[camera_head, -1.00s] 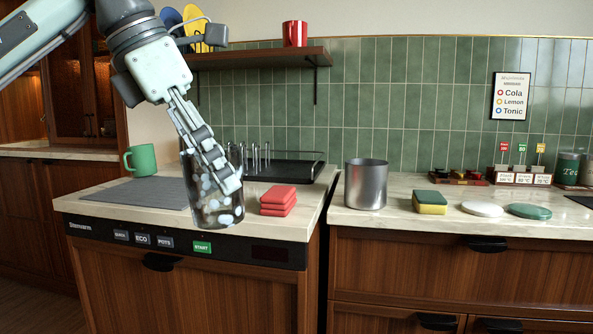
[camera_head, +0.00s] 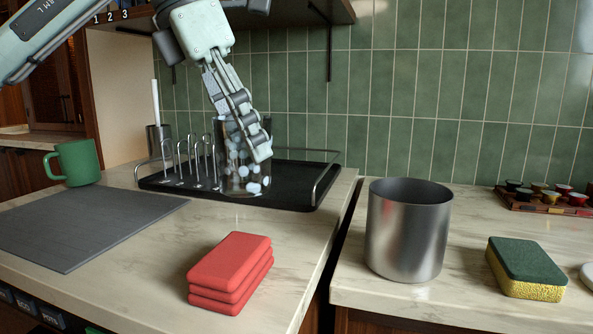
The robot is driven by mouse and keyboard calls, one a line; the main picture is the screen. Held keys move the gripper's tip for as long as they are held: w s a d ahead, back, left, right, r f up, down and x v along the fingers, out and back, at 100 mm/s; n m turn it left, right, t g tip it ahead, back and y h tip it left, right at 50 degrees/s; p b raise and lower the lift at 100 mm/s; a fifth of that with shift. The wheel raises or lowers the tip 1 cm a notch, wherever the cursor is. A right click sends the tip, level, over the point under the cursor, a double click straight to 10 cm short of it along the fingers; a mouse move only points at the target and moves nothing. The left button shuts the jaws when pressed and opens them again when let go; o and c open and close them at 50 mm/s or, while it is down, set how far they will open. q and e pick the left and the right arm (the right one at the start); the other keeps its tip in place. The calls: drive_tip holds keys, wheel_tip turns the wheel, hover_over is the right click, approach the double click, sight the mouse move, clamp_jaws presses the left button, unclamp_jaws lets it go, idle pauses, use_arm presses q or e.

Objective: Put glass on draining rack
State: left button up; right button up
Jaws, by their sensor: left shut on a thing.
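The glass (camera_head: 232,182) is clear with pale round spots and is upright in my left gripper (camera_head: 255,150). The glass shows in front of the rack's middle, just right of the prongs. I cannot tell whether its base touches the tray. My right gripper is not in view.
Folded red cloths (camera_head: 230,273) lie on the counter in front of the rack. A grey mat (camera_head: 85,225) and a green mug (camera_head: 76,162) are at left. A steel canister (camera_head: 407,235) and a sponge (camera_head: 525,268) stand right. A shelf (camera_head: 300,12) hangs above the rack.

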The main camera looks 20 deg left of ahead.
use_arm(q)
drive_tip(key=w+p, duration=0.4)
drive_tip(key=w, duration=1.5)
drive_tip(key=shift+w+d+f, duration=0.1)
drive_tip(key=shift+d+f, duration=0.1)
drive_tip(key=shift+f, duration=1.5)
drive_tip(key=shift+w+d+f, duration=0.1)
drive_tip(key=shift+d+f, duration=0.05)
drive_tip(key=shift+f, duration=1.55)
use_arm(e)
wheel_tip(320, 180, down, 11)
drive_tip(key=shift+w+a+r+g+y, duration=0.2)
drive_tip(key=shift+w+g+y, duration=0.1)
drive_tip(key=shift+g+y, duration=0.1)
use_arm(q)
drive_tip(key=shift+f, duration=0.1)
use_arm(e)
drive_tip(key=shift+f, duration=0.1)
use_arm(q)
drive_tip(key=o, duration=1.3)
drive_tip(key=shift+o, duration=0.2)
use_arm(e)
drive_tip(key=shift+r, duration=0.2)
